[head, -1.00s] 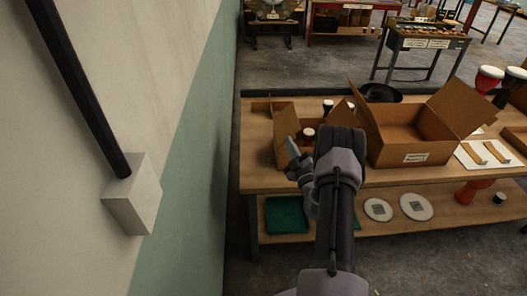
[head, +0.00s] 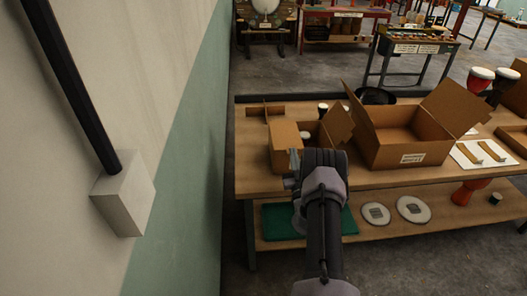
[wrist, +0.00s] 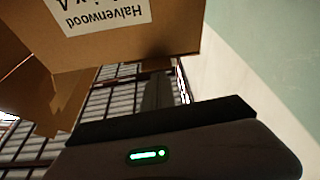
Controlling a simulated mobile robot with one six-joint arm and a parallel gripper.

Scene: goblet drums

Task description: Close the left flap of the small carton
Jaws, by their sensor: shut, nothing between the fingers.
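The small brown carton (head: 284,161) stands near the left end of the workbench. Its left flap (head: 284,132) appears folded inward, lying over the left part of the opening; its exact angle is hard to tell. A right-hand flap (head: 339,122) stands up, tilted outward. A small white-topped item (head: 305,135) shows in the uncovered part. My gripper (head: 294,160) is shut and empty, close in front of the carton's front face; I cannot tell if it touches. In the wrist view, a carton wall with a white label (wrist: 105,12) hangs upside down above the gripper body.
A larger open carton (head: 405,150) stands to the right, its flaps spread, one close to the small carton's raised flap. A black pan (head: 376,96) lies behind it. Goblet drums (head: 480,79) stand at the far right. A wall (head: 180,170) runs along the left.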

